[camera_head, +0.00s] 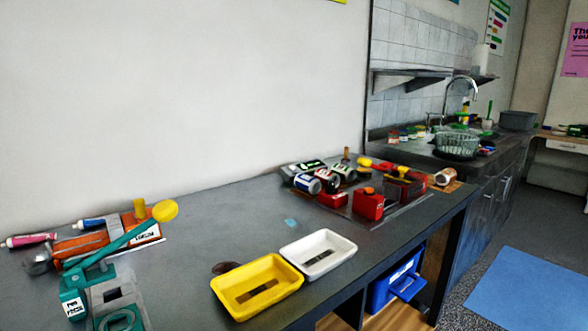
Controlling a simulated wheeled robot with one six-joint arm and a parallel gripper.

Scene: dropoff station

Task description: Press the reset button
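I cannot pick out a surely marked reset button in the head view. A red box with a small orange-red knob on top (368,204) stands on the dark bench (200,222), right of the middle. A teal and grey device (105,290) stands at the bench's left end, with a long teal lever ending in a yellow knob (165,211). My gripper is not in view.
A yellow tray (256,309) and a white tray (318,273) lie near the bench's front edge. Cans (308,184) and red containers crowd the right end. An orange box (80,246) is at the left. The middle rear bench is mostly clear. A blue bin (395,285) is below.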

